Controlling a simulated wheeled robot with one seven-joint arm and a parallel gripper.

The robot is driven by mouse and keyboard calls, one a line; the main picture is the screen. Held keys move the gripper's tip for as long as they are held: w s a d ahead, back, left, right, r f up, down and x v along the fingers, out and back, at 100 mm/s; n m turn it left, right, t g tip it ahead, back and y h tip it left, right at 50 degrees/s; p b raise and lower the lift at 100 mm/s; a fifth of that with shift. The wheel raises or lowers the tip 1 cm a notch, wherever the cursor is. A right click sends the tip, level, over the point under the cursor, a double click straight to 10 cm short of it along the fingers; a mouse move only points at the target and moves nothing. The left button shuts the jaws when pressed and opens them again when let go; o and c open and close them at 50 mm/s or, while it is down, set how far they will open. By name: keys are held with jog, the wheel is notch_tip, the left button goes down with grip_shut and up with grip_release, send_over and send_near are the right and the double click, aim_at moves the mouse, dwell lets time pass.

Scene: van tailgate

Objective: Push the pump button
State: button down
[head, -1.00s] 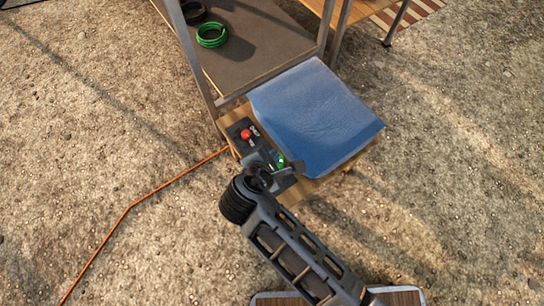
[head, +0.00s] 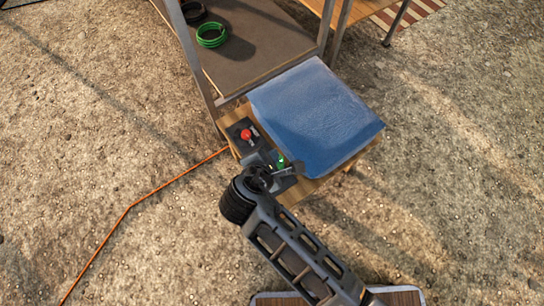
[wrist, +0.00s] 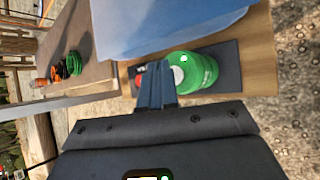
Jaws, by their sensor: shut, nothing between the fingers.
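A round green button (wrist: 203,70) sits on a dark panel (wrist: 229,58) on the wooden board, with a bright spot on its face. In the head view the green button (head: 281,162) is partly hidden by my gripper. My gripper (wrist: 155,72) is shut and empty, its fingers just left of the green button in the wrist view. I cannot tell whether they touch it. In the head view my gripper (head: 271,161) is over the near part of the panel. A red knob (head: 246,134) is farther back on a dark plate; only a sliver of red shows in the wrist view.
A blue, cloth-like slab (head: 315,115) lies right beside the panel. Metal frame posts (head: 191,55) rise behind. A green coil (head: 211,34) lies on the dark shelf (head: 255,50). An orange cable (head: 150,193) runs over the ground at the left. The ground there is otherwise open.

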jog(key=shift+f, duration=0.55)
dwell(0.4)
jog(key=shift+r, duration=0.2)
jog(key=shift+r+p, duration=0.5)
jog(key=shift+p, duration=0.45)
notch_tip(320, 180, up, 6)
jog(key=p, duration=0.6)
